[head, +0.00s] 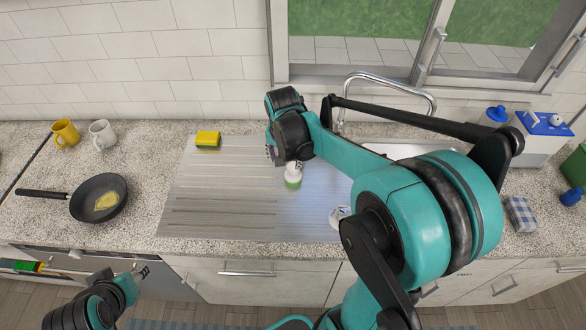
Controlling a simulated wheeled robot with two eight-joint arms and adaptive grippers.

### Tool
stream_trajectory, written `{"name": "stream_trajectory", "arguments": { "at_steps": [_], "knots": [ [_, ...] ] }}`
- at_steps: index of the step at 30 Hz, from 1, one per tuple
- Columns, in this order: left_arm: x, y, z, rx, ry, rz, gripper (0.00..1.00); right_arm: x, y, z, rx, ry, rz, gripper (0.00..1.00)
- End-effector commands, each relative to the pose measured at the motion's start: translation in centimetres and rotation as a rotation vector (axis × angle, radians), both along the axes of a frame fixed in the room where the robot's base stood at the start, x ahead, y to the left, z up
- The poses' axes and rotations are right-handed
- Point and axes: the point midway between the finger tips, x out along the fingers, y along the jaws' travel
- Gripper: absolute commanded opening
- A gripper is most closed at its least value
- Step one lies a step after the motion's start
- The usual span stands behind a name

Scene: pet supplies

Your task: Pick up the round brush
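My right arm reaches across the metal sink and drainboard. Its gripper (277,156) points down over the drainboard, beside a small white and green object (293,179). That object's top is partly covered by the gripper, and I cannot tell whether the fingers touch it. A small white rounded item (338,214) lies in the sink area, partly hidden by my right arm. I cannot tell for certain which of these two is the round brush. My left gripper (141,274) is low at the left, in front of the counter edge, and its finger opening is unclear.
A yellow and green sponge (208,140) lies at the drainboard's back. A black pan (98,198), yellow mug (65,133) and white mug (102,134) stand left. A faucet (385,83) rises behind the sink. A checked cloth item (520,213) lies right. Left-centre counter is clear.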

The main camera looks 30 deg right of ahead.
Motion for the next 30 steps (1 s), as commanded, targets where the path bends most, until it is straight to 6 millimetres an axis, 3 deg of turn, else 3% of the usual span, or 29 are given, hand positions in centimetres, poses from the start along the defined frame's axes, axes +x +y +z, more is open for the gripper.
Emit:
{"name": "stream_trajectory", "arguments": {
  "at_steps": [3, 9, 14, 30],
  "knots": [
    [0.0, 0.0, 1.6, 0.0, 0.0, 0.0, 0.4, 2.2, -2.1, -0.7, 0.018, 0.05, -0.129, 0.59],
    [0.0, 0.0, 2.6, 0.0, 0.0, 0.0, 0.4, 3.7, -4.2, -2.5, 0.031, 0.103, -0.268, 0.59],
    [0.0, 0.0, 2.6, 0.0, 0.0, 0.0, 0.4, 4.0, -4.8, -3.7, 0.034, 0.115, -0.3, 0.59],
    [0.0, 0.0, 1.0, 0.0, 0.0, 0.0, 0.4, 4.1, -5.0, -10.7, 0.034, 0.114, -0.299, 0.59]
  ]
}}
